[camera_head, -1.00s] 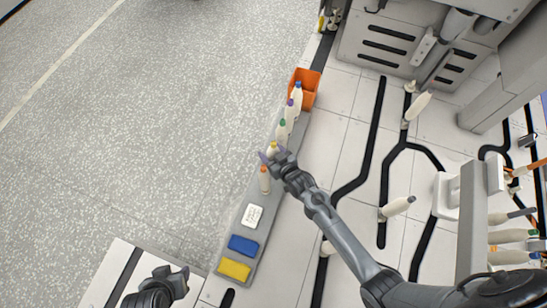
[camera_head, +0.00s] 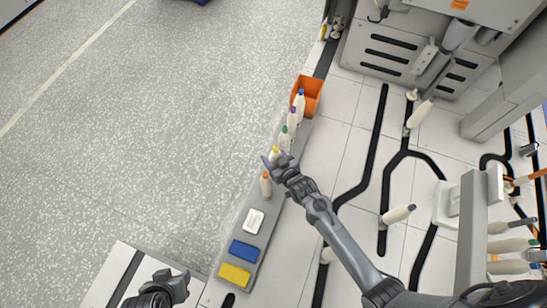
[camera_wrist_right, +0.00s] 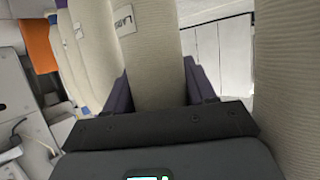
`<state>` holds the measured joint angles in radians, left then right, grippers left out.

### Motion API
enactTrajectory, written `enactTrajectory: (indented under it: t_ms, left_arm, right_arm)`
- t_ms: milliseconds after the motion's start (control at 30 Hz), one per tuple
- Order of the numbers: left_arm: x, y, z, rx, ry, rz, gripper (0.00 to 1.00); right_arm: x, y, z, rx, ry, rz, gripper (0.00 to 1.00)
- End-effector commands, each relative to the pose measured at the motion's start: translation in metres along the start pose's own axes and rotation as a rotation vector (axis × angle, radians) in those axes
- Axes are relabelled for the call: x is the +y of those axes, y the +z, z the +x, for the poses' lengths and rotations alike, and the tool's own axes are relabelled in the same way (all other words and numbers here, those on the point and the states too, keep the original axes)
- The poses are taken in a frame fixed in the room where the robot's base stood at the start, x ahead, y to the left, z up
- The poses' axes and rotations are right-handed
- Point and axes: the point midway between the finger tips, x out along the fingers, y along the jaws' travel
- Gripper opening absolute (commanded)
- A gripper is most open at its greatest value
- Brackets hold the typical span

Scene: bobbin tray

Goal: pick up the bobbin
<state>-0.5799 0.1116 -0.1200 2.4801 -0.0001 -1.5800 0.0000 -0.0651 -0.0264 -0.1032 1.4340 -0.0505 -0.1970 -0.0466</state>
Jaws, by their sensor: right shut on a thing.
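Several cream bobbins stand in a row on a long grey tray (camera_head: 227,257). My right gripper (camera_head: 275,160) is at the yellow-tipped bobbin (camera_head: 275,152), between the orange-tipped one (camera_head: 266,186) and the green-tipped one (camera_head: 284,139). In the right wrist view, the purple fingers of this gripper (camera_wrist_right: 158,88) are shut on the cream body of a bobbin (camera_wrist_right: 152,55), one finger on each side. Its tip and base are out of that view, and I cannot tell whether it is clear of the tray. My left gripper (camera_head: 175,283) is at the bottom left, away from the tray; its jaw opening is unclear.
Purple-tipped (camera_head: 292,119) and blue-tipped (camera_head: 299,103) bobbins stand by an orange bin (camera_head: 312,88) at the tray's far end. White (camera_head: 254,221), blue (camera_head: 244,251) and yellow (camera_head: 234,275) blocks lie at the near end. Neighbouring bobbins stand close to the held one.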

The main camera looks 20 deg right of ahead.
Motion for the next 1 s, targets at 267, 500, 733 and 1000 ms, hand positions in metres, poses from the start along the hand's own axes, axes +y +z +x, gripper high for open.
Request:
enactTrajectory:
  t_ms: [267, 500, 733, 1000]
  left_arm:
    - [-0.002, -0.008, -0.026, -0.001, -0.005, 0.006, 0.43]
    - [-0.004, -0.015, -0.049, -0.002, -0.010, 0.013, 0.43]
    - [-0.005, -0.021, -0.067, -0.002, -0.010, 0.013, 0.43]
    - [-0.004, -0.025, -0.078, -0.001, -0.005, 0.006, 0.43]
  right_arm:
    - [0.000, -0.044, -0.018, 0.004, 0.000, 0.000, 0.21]
    - [0.000, -0.086, -0.035, 0.005, 0.000, 0.000, 0.21]
    - [0.000, -0.123, -0.051, 0.003, 0.000, 0.000, 0.21]
    - [0.000, -0.147, -0.061, 0.001, 0.000, 0.000, 0.21]
